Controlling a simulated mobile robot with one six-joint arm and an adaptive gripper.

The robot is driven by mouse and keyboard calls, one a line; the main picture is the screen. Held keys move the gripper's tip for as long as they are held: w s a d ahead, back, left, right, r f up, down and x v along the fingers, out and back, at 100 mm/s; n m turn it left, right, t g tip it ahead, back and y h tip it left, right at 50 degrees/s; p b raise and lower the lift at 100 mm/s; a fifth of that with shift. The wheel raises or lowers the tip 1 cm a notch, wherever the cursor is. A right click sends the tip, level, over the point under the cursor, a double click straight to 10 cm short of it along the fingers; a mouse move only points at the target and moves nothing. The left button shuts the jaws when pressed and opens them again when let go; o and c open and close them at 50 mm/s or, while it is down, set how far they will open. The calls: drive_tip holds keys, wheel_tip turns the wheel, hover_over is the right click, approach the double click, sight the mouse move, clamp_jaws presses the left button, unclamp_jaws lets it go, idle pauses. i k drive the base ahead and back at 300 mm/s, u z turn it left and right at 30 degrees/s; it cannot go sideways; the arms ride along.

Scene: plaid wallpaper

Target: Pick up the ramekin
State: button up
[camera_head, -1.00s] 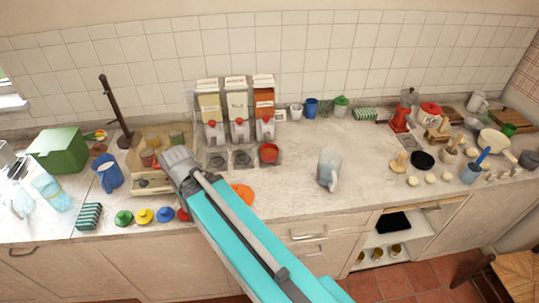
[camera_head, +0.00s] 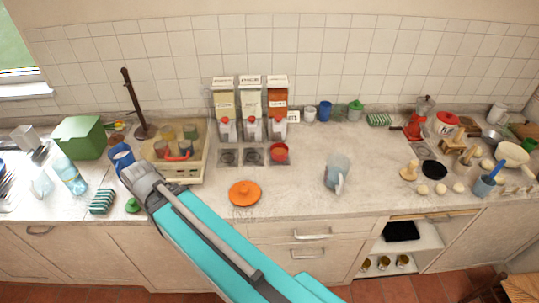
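I cannot tell for sure which thing is the ramekin. A small round red bowl (camera_head: 279,152) stands under the right-hand dispenser, and a black bowl (camera_head: 433,169) stands at the right of the counter. My gripper (camera_head: 136,174) is over the left part of the counter, close to a blue jug (camera_head: 121,156) and partly in front of it. It is well left of both bowls. Its fingers are seen from behind and I cannot tell whether they are open or shut.
A crate of jars (camera_head: 190,168) stands just right of my gripper, with a dark upright pole (camera_head: 133,105) behind. A green box (camera_head: 80,138), a bottle (camera_head: 71,177) and a striped sponge (camera_head: 102,201) are left. An orange lid (camera_head: 244,193) and a glass pitcher (camera_head: 337,172) stand mid-counter.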

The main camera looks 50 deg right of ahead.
sight(278, 153)
drive_tip(key=u, duration=0.25)
drive_tip(key=k, duration=1.75)
drive_tip(key=z, duration=0.7)
drive_tip(key=i, duration=1)
drive_tip(key=u, duration=0.05)
